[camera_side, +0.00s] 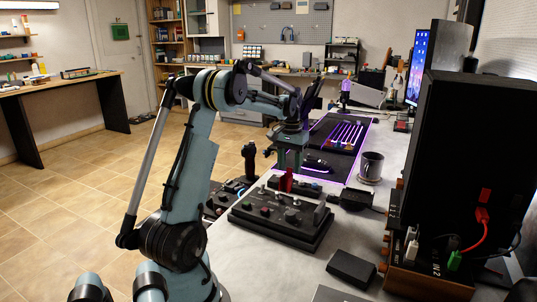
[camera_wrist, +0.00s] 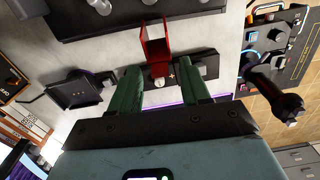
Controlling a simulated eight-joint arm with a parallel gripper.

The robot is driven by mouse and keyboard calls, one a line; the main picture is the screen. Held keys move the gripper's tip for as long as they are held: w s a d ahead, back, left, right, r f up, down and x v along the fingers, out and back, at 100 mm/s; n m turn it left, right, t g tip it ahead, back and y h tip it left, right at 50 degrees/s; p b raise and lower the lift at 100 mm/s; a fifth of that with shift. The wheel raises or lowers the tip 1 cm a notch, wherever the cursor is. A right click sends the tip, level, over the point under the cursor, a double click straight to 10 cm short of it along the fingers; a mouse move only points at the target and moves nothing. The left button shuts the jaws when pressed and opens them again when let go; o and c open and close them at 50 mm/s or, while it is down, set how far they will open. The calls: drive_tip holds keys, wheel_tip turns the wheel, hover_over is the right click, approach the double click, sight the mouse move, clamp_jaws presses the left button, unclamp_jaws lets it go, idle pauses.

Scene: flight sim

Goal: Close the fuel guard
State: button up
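The red fuel guard (camera_wrist: 153,45) shows in the wrist view as an open-ended frame, just beyond my fingertips. A small round-topped switch (camera_wrist: 158,81) is uncovered at its near end. In the side view my gripper (camera_side: 290,158) is directly above the guard, pointing down. I cannot tell whether a fingertip touches the guard.
A joystick (camera_side: 249,162) stands left of the panel; its unit also shows in the wrist view (camera_wrist: 268,78). A small dark box (camera_side: 356,199) and a mug (camera_side: 371,165) are to the right. A black box (camera_side: 351,268) lies in front. Bare grey desk surrounds the panel's right side.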

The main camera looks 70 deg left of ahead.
clamp_jaws()
drive_tip(key=shift+s, duration=0.1)
